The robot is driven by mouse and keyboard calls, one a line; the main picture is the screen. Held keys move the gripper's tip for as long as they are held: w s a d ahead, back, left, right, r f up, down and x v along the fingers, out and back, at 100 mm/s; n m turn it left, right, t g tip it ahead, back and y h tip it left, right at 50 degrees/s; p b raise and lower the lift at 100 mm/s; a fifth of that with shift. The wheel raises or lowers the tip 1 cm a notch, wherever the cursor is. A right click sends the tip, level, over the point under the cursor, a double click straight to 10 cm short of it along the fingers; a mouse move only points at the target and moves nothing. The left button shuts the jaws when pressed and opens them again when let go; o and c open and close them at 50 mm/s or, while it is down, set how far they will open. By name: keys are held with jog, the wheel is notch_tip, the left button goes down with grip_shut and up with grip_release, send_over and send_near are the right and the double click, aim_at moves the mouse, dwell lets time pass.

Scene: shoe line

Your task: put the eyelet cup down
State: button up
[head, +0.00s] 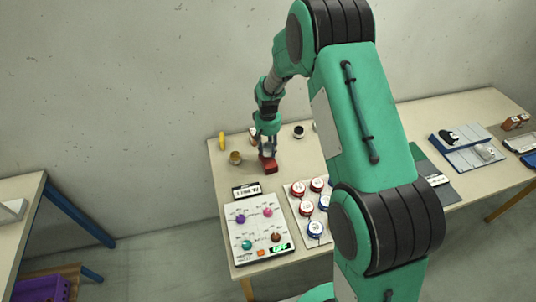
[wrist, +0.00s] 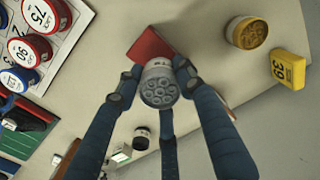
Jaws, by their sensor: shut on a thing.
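The grey eyelet cup (wrist: 158,86), with several ring shapes showing in its open top, is in the wrist view between the fingers. My gripper (wrist: 153,82) is shut on it, with fingers around its sides. In the head view my gripper (head: 268,148) points down over the far left part of the table, and the cup is too small or hidden to make out there. A red block (wrist: 150,44) lies just beyond the cup in the wrist view; it also shows right below the gripper in the head view (head: 269,166). I cannot tell whether cup and block touch.
A brass-coloured cup (wrist: 247,32) and a yellow block (wrist: 288,69) stand to one side. A dark cup (head: 298,131) stands behind. A panel with coloured knobs (head: 247,226) and a board with red and blue round pieces (head: 297,206) lie nearer. Some bare table (head: 224,176) shows at left.

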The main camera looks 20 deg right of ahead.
aim_at(268, 153)
jog(key=shift+f, duration=1.75)
jog(key=shift+f+b, duration=0.15)
jog(key=shift+b, duration=0.15)
jog(key=o, duration=1.3)
jog(key=shift+c, duration=0.2)
notch_tip(268, 153, up, 11)
jog(key=shift+f+p, duration=0.1)
jog(key=shift+p, duration=0.55)
jog(key=shift+r, duration=0.8)
